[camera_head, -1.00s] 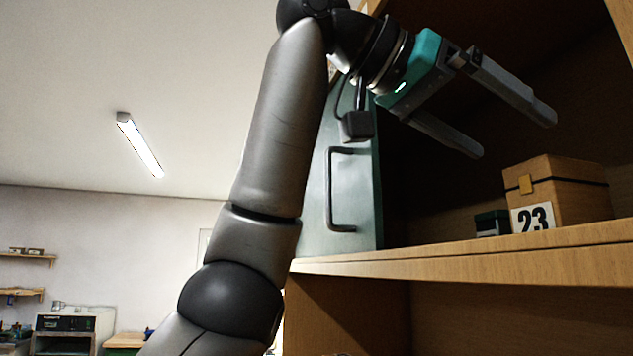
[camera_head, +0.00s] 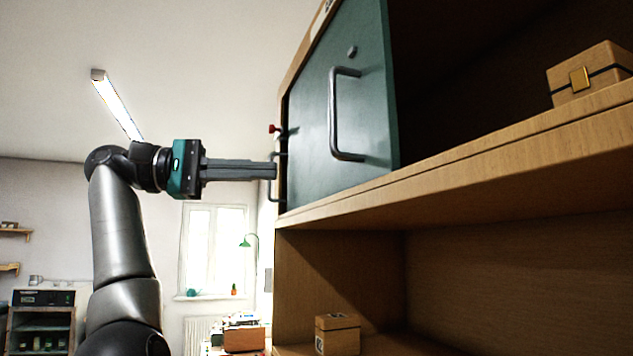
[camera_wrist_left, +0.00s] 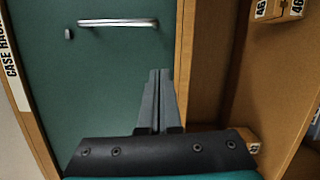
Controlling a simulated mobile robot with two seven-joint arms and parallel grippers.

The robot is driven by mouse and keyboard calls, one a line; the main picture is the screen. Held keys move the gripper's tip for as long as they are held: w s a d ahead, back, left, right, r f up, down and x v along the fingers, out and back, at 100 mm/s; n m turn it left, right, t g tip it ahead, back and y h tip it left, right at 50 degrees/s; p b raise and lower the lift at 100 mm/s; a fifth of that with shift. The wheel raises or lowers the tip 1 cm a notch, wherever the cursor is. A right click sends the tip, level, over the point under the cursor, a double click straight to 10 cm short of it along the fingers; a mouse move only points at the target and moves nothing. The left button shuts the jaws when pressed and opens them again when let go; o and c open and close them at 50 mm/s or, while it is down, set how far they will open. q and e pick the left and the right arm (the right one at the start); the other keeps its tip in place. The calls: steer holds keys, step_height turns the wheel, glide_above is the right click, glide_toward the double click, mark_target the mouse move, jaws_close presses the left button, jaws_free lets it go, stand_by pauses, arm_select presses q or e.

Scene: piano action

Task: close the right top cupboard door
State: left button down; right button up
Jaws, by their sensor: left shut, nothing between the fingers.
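The green cupboard door (camera_head: 350,95), with a metal bar handle (camera_head: 335,115), covers the left part of the top compartment. To its right the compartment (camera_head: 470,70) stands open and dark. In the left wrist view the door (camera_wrist_left: 100,90) appears turned on its side, with its handle (camera_wrist_left: 118,22) near the top. My left gripper (camera_head: 274,170) is shut and empty. Its fingers point right, with the tips by the door's left edge; I cannot tell whether they touch. The closed fingers also show in the left wrist view (camera_wrist_left: 158,75). My right gripper is not in view.
A wooden box (camera_head: 590,75) sits in the open top compartment. Below the shelf edge (camera_head: 450,165) is an open lower compartment with a small box (camera_head: 338,335). Another handle (camera_head: 272,182) and a red knob (camera_head: 273,128) show beyond the left edge.

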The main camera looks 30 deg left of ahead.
mark_target(359, 164)
arm_select(q)
steer(key=shift+n, duration=0.4)
steer(key=p+x, duration=0.1)
steer(key=x, duration=0.6)
steer(key=shift+w+f+p, duration=0.2)
steer(key=shift+w+p, duration=0.15)
steer(key=shift+w, duration=0.05)
steer(key=d, duration=0.1)
steer(key=s+d, duration=0.1)
steer(key=shift+d+r, duration=0.15)
steer(key=shift+d, duration=0.1)
steer(key=shift+s+d+r, duration=0.2)
steer(key=shift+s+d, duration=0.25)
steer(key=shift+d, duration=0.1)
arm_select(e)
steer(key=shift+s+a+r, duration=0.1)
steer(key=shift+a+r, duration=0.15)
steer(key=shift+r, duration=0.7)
arm_select(q)
steer(key=shift+s, duration=0.1)
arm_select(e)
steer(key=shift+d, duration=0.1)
arm_select(q)
steer(key=shift+d, duration=0.15)
